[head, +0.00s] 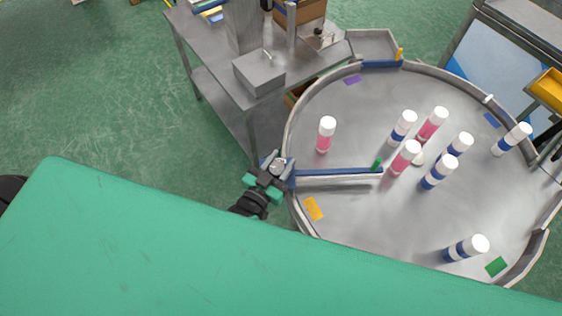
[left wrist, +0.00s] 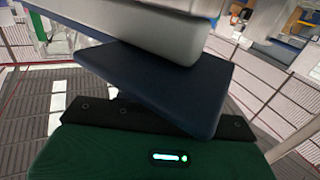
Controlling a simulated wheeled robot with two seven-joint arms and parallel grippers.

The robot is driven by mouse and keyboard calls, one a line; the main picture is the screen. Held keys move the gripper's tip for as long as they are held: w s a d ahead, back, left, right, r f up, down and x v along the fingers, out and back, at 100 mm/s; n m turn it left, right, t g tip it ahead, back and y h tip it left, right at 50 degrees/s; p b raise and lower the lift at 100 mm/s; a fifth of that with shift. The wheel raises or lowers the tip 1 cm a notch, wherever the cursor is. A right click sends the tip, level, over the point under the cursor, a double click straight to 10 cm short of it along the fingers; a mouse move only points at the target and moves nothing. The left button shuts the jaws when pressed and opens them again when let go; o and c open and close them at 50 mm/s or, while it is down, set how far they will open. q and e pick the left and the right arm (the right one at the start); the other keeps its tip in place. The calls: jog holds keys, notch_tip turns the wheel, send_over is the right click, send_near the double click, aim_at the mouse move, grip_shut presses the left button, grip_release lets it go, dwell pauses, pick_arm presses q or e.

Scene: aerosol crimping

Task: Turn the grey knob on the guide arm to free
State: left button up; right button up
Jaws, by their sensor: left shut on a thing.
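The guide arm (head: 335,172) is a long bar with a blue top edge. It reaches from the left rim of the round table (head: 345,215) inward to a green marker (head: 377,164). The grey knob (head: 279,165) is at the guide arm's outer end, just outside the rim. My left gripper (head: 274,164) is shut on the knob, which shows between its fingers. In the left wrist view, a dark blue finger (left wrist: 165,85) and a pale grey block (left wrist: 155,32) fill the middle; the knob cannot be told apart there. My right gripper is not in view.
Several white-capped cans (head: 404,157) with pink or blue bands stand on the round table; one pink can (head: 326,134) stands near the guide arm. A grey metal bench (head: 215,60) with a box (head: 259,72) is behind. A yellow bin (head: 548,88) is at the right.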

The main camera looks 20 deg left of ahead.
pick_arm(q)
jog(key=shift+w+a+r+n+t+y, duration=0.15)
jog(key=shift+n+y, duration=0.2)
jog(key=shift+y, duration=0.2)
jog(key=shift+d+r+n+t+y, duration=0.15)
jog(key=shift+n+y, duration=0.2)
jog(key=shift+y, duration=0.2)
jog(key=o, duration=1)
jog(key=shift+a+f, duration=0.1)
jog(key=shift+f, duration=0.1)
jog(key=shift+s+f, duration=0.15)
jog(key=shift+s, duration=0.2)
jog(key=shift+s+a+b, duration=0.3)
jog(key=shift+s+b, duration=0.7)
jog(key=shift+s, duration=1.15)
jog(key=shift+s+a+b, duration=0.3)
jog(key=shift+s+b, duration=0.75)
jog(key=shift+s, duration=1.15)
jog(key=shift+s+a+b, duration=0.3)
jog(key=shift+s+b, duration=0.7)
jog(key=shift+s, duration=1.15)
